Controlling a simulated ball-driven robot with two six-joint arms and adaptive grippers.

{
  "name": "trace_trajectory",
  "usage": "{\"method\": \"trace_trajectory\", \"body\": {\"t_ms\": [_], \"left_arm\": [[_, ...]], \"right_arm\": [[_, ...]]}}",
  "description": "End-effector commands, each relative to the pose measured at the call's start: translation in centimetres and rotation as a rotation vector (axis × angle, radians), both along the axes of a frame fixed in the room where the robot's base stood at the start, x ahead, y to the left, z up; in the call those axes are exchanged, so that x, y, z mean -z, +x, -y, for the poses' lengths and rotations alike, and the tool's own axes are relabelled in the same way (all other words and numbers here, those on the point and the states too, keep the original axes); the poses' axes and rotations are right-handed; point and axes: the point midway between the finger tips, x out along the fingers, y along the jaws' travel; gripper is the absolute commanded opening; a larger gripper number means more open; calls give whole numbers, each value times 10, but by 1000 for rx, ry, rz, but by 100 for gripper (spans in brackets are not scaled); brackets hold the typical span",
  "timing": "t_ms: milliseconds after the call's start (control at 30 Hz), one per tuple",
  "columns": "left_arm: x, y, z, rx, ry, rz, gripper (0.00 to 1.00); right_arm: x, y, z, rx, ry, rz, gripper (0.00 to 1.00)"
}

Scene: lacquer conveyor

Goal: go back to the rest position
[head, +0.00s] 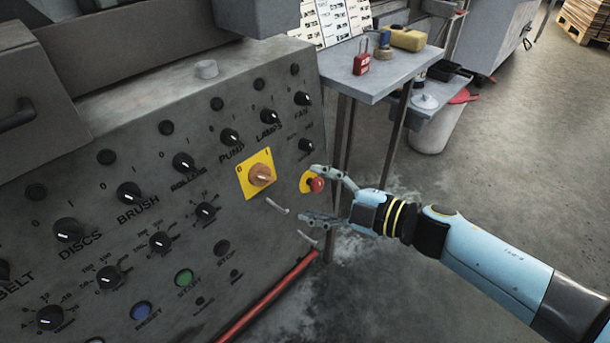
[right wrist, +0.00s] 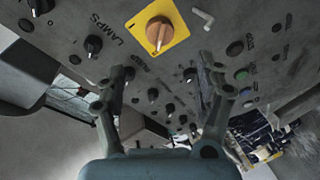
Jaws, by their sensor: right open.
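My right gripper (head: 322,198) is open and empty in front of the control panel (head: 75,190) in the head view. Its upper finger is close to the red emergency button on a yellow plate (head: 315,185); I cannot tell whether they touch. An orange rotary switch on a yellow square (head: 258,174) is to the left of the fingers. In the right wrist view the two fingers (right wrist: 165,90) are spread apart, with the orange switch (right wrist: 160,32) beyond them on the panel. My left gripper is not in view.
The panel carries several black knobs, a green button (head: 184,277) and a blue button (head: 141,311). A grey side table (head: 390,70) holds a red padlock (head: 362,58) and a yellow case (head: 405,38). A white bin (head: 432,130) stands beyond.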

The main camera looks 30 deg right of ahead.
Motion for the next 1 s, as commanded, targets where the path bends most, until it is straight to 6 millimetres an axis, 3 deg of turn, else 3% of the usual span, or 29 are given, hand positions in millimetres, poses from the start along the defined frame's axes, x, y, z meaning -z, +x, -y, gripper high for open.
{"method": "trace_trajectory", "body": {"t_ms": [167, 267, 367, 467, 567, 700, 833, 900, 1000], "left_arm": [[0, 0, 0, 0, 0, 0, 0], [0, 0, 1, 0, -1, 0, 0], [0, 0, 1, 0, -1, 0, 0], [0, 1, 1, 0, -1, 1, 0], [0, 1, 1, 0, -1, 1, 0], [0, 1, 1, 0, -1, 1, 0], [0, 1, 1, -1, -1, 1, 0], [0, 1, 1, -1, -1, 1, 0], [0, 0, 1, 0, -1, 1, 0]], "right_arm": [[1, 0, 0, 0, 0, -2, 70], [12, -12, -4, 4, 10, -29, 70], [52, -36, 1, 69, 73, -133, 70], [113, -72, 21, 238, 163, -302, 70], [176, -123, 44, 440, 237, -493, 70], [251, -212, 69, 709, 291, -758, 70], [301, -304, 80, 932, 312, -995, 70], [317, -348, 82, 1033, 315, -1108, 70], [331, -399, 82, 1147, 316, -1240, 70]]}}
